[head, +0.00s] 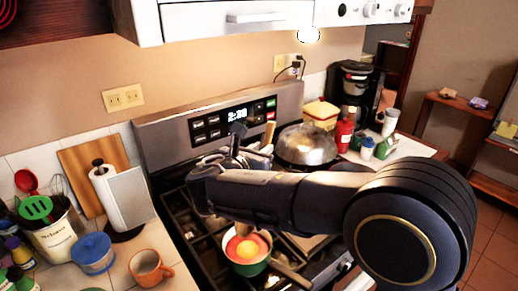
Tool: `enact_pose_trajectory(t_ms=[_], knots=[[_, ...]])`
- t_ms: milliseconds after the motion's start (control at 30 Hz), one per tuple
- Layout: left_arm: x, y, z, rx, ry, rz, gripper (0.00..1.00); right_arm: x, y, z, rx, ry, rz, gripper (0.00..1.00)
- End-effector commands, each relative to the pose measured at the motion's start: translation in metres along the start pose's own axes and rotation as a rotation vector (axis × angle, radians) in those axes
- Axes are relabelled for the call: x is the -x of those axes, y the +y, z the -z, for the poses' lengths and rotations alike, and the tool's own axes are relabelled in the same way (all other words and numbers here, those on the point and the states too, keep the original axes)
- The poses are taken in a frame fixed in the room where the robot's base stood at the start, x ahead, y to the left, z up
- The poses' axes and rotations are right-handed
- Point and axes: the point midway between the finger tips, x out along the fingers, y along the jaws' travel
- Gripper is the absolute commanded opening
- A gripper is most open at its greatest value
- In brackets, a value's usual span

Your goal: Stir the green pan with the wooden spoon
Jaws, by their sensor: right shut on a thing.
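The green pan (262,268) sits on the stove's front burner area, below my right arm in the head view. Red, orange and yellow food shows inside it, and its dark handle points to the lower right. My right gripper (243,152) is above and behind the pan, over the stove. It is shut on the wooden spoon (268,134), whose tan handle sticks up beside the fingers. The spoon's lower end is hidden behind my gripper and forearm, so I cannot tell whether it touches the pan. My left gripper is not in view.
A lidded metal pan (306,146) stands on the rear right burner. A red bottle (344,134) and coffee maker (352,88) stand right.

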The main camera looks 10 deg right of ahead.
Motion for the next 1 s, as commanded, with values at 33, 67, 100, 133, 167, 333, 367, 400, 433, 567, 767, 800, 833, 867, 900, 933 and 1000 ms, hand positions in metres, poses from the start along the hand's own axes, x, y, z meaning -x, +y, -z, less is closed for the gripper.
enact_pose_trajectory(t_ms=[33, 67, 100, 133, 167, 333, 367, 400, 433, 567, 767, 800, 833, 867, 900, 933, 1000], knots=[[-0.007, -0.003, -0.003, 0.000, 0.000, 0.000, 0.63, -0.002, 0.000, 0.008, 0.000, 0.000, 0.000, 0.00], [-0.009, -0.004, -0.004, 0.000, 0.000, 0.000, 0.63, -0.002, 0.000, 0.011, 0.000, 0.000, 0.000, 0.00], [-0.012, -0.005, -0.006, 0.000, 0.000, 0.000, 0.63, -0.003, 0.000, 0.015, 0.000, 0.000, 0.000, 0.00], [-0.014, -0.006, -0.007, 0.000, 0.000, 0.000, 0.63, -0.003, 0.000, 0.017, 0.000, 0.000, 0.000, 0.00], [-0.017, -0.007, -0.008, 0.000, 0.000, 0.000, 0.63, -0.004, 0.000, 0.020, 0.000, 0.000, 0.000, 0.00], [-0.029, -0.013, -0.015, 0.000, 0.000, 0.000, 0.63, -0.007, 0.000, 0.035, 0.000, 0.001, 0.001, 0.00], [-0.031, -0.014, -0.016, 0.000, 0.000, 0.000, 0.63, -0.007, 0.000, 0.038, 0.000, 0.001, 0.001, 0.00], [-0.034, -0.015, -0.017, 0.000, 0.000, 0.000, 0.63, -0.008, 0.000, 0.041, 0.000, 0.001, 0.001, 0.00], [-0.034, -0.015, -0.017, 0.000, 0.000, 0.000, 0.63, -0.008, 0.000, 0.043, 0.001, 0.001, 0.001, 0.00], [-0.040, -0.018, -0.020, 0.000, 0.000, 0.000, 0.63, -0.010, 0.000, 0.054, 0.001, 0.001, 0.001, 0.00], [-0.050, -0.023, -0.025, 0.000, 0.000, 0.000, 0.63, -0.013, 0.000, 0.072, 0.002, 0.001, 0.000, 0.00], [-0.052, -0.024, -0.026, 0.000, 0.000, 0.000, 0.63, -0.014, 0.000, 0.076, 0.001, 0.001, 0.000, 0.00], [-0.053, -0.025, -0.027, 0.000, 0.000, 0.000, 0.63, -0.015, 0.000, 0.078, 0.001, 0.001, 0.000, 0.00], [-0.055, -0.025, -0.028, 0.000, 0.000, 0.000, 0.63, -0.015, 0.000, 0.081, 0.001, 0.001, 0.000, 0.00], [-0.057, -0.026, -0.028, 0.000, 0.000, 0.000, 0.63, -0.015, 0.000, 0.084, 0.000, 0.001, 0.000, 0.00], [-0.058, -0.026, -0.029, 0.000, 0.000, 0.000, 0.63, -0.016, 0.000, 0.086, 0.000, 0.001, 0.000, 0.00], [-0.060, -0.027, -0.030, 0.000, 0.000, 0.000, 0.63, -0.017, 0.000, 0.089, 0.000, 0.001, 0.000, 0.00]])
